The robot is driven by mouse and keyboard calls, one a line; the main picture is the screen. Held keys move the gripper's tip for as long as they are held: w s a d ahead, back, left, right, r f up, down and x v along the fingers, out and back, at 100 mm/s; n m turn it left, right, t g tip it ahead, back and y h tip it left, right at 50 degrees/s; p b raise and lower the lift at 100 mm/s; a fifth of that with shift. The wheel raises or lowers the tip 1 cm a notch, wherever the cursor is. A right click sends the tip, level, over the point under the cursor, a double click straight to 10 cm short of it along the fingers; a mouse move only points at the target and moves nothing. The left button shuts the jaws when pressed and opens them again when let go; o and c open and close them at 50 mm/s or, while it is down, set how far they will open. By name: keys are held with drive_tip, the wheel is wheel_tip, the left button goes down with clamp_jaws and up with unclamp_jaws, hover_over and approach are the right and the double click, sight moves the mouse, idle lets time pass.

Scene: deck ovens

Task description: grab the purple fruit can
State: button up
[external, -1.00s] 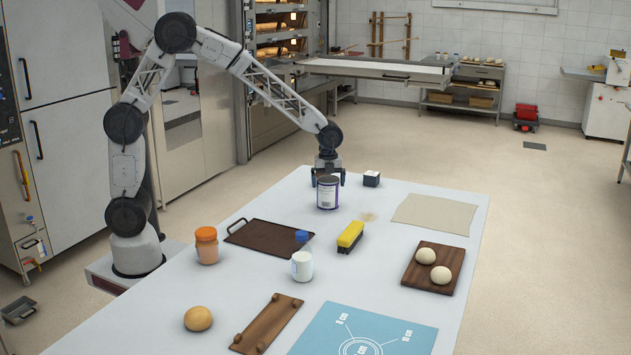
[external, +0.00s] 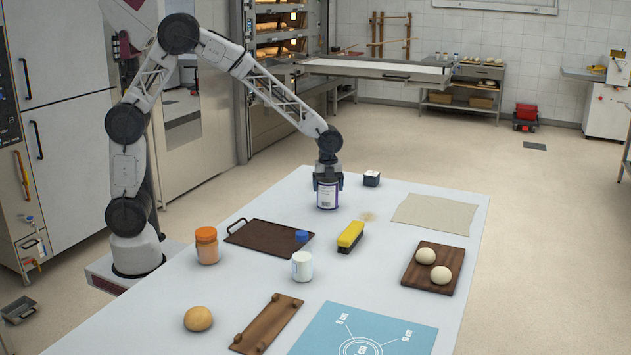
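The purple fruit can (external: 327,197) stands upright at the far end of the white table, with a white label facing the camera. My gripper (external: 328,183) is directly above it, pointing down. Its blue-grey fingers sit on either side of the can's upper part, and the gripper body covers the can's top. I cannot tell whether the fingers touch the can's sides or leave a gap. The can's base appears to rest on the table.
A small dark box (external: 371,179) stands just right of the can. A yellow brush (external: 350,236), a dark tray (external: 262,238), a white jar (external: 302,266) and an orange-lidded jar (external: 207,246) are nearer. A beige cloth (external: 434,213) lies to the right.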

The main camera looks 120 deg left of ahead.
drive_tip(key=c, duration=0.4)
drive_tip(key=shift+r, duration=0.15)
drive_tip(key=shift+r, duration=0.7)
wheel_tip(320, 180, up, 2)
drive_tip(key=shift+r, duration=0.1)
drive_tip(key=s+d, duration=0.3)
drive_tip(key=s, duration=0.1)
drive_tip(key=s+d, duration=0.3)
drive_tip(key=s, duration=0.1)
drive_tip(key=s+d+r, duration=0.1)
drive_tip(key=s+d, duration=0.2)
drive_tip(key=s, duration=0.2)
drive_tip(key=shift+s+r, duration=0.1)
